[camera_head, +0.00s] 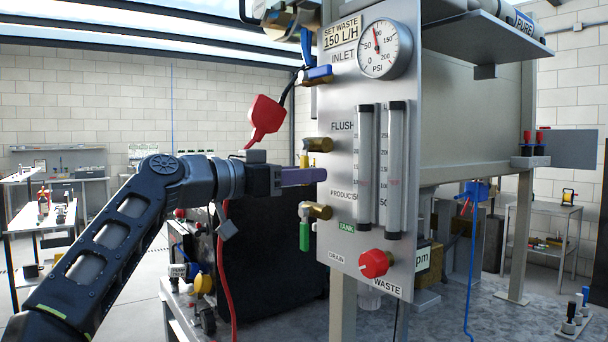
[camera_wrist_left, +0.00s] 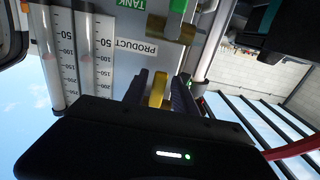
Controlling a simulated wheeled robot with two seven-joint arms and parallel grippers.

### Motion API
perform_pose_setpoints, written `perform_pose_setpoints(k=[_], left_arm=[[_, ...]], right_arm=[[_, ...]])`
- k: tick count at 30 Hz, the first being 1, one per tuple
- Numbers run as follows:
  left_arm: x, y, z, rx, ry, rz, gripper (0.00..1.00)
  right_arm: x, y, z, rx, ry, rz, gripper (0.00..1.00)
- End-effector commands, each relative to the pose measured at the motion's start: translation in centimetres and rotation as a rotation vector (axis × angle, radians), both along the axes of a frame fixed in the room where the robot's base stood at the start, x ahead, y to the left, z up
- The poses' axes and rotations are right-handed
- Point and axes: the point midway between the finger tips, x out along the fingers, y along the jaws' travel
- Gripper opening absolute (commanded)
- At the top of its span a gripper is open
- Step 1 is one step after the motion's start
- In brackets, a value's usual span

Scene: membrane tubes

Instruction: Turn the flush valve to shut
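The brass flush valve (camera_head: 318,145) sits on the left edge of the grey panel, below the FLUSH label. Its yellow handle (camera_wrist_left: 157,90) shows in the left wrist view. My left gripper (camera_head: 303,176) is just below the valve body, its fingers reaching toward the panel edge. In the left wrist view, the fingers (camera_wrist_left: 160,92) stand apart, one on each side of the yellow handle, with narrow gaps toward the tips. Contact is hard to judge. In the head view the fingers hide most of the handle. My right gripper is not in view.
A blue-handled inlet valve (camera_head: 319,72) is above, and a green-handled valve (camera_head: 304,234) is close below. Two flow tubes (camera_head: 395,170), a gauge (camera_head: 385,48) and a red knob (camera_head: 375,263) are on the panel. A red plug-like part (camera_head: 265,117) with a cable hangs near my wrist.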

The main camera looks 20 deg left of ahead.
Motion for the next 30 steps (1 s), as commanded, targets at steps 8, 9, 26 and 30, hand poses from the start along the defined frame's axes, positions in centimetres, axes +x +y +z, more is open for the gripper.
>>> perform_pose_setpoints(k=[8, 9, 26, 30], left_arm=[[-0.1, 0.0, 0.1, -0.002, -0.001, 0.0, 0.38], [-0.1, 0.0, 0.1, -0.002, -0.001, 0.0, 0.38], [-5.5, 4.6, -0.1, -0.002, -0.001, 0.002, 0.38], [-6.0, 5.0, 0.0, -0.001, 0.0, 0.001, 0.38]], right_arm=[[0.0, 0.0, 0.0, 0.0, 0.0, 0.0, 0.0], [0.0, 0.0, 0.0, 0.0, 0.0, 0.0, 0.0], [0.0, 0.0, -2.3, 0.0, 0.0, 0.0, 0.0], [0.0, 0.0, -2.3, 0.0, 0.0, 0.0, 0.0]])
